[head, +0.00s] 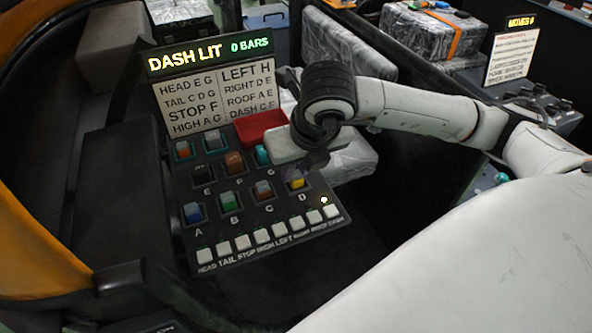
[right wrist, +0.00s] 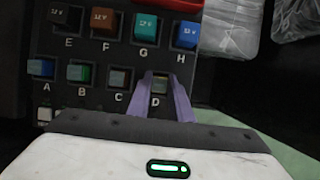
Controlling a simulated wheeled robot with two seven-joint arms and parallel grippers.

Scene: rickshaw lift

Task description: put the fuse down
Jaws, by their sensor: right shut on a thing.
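My right gripper (head: 298,172) is above the D socket of the dark fuse panel (head: 252,222). Its purple fingers (right wrist: 165,85) are shut on a fuse with yellow on it (head: 297,182). In the right wrist view, the fuse's top edge (right wrist: 161,78) shows between the fingers, right at the D label. I cannot tell whether the fuse is fully seated. A blue fuse (head: 194,212) is at A, a green one (head: 229,201) at B and another (head: 264,190) at C. My left gripper is not in view.
Behind D are a black fuse (right wrist: 65,17), a brown one (right wrist: 104,22), a teal one (right wrist: 145,26) and a blue one (right wrist: 187,34). White switches (head: 262,236) line the panel's front. A sign (head: 210,55) reads "DASH LIT 0 BARS". A red block (head: 258,127) is behind.

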